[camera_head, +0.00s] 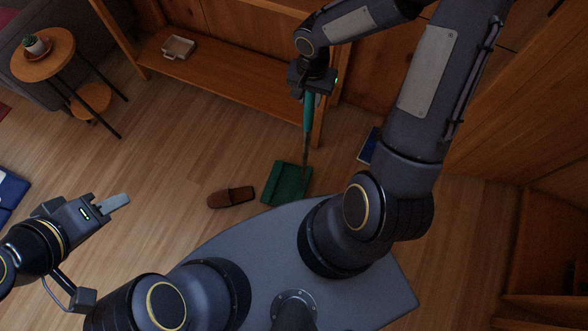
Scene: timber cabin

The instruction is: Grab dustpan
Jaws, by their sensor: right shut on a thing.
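The dustpan (287,184) has a dark green pan and a long upright handle with a teal grip. Its pan is at the wooden floor just beyond my grey base; whether it touches the floor I cannot tell. My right gripper (311,90) is shut on the top of the teal handle, close to the wooden shelf. My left gripper (118,203) is at the left over the floor, away from the dustpan. Its fingers look close together, but their gap is not clear from this angle.
A brown slipper (231,197) lies left of the pan. A low wooden shelf (225,80) with a small tray (178,47) stands behind. A blue flat thing (369,147) lies to the right. A round side table (43,55) with a potted plant (35,45) stands at far left.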

